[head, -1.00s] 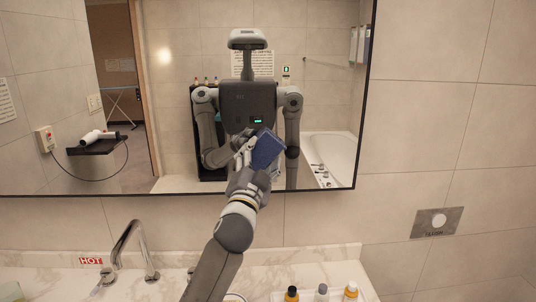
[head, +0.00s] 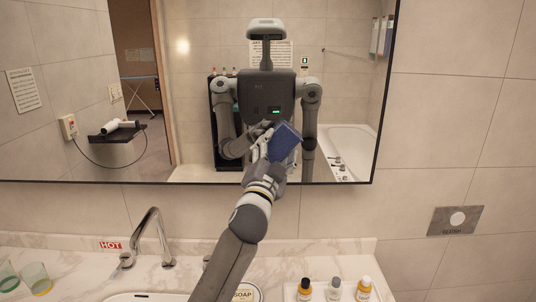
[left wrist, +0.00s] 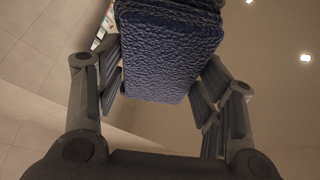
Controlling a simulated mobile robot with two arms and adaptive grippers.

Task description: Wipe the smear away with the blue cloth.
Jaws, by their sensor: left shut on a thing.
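The blue cloth (head: 286,143), a folded thick pad, is in my left gripper (head: 275,166), in front of the wall mirror (head: 345,90). In the left wrist view the cloth (left wrist: 168,55) sits between the fingers of the left gripper (left wrist: 165,85), which are shut on it. I cannot tell whether the cloth touches the glass. No smear shows clearly; a bright pale spot (head: 183,46) on the mirror's left part could be a reflected light. My right gripper is not in view.
Below the mirror is a marble counter (head: 75,272) with a tap (head: 155,228), a soap label (head: 243,294) and glasses (head: 36,276) at left. Small bottles (head: 334,287) stand at the front right. A hairdryer, bathtub and my own body show in the mirror.

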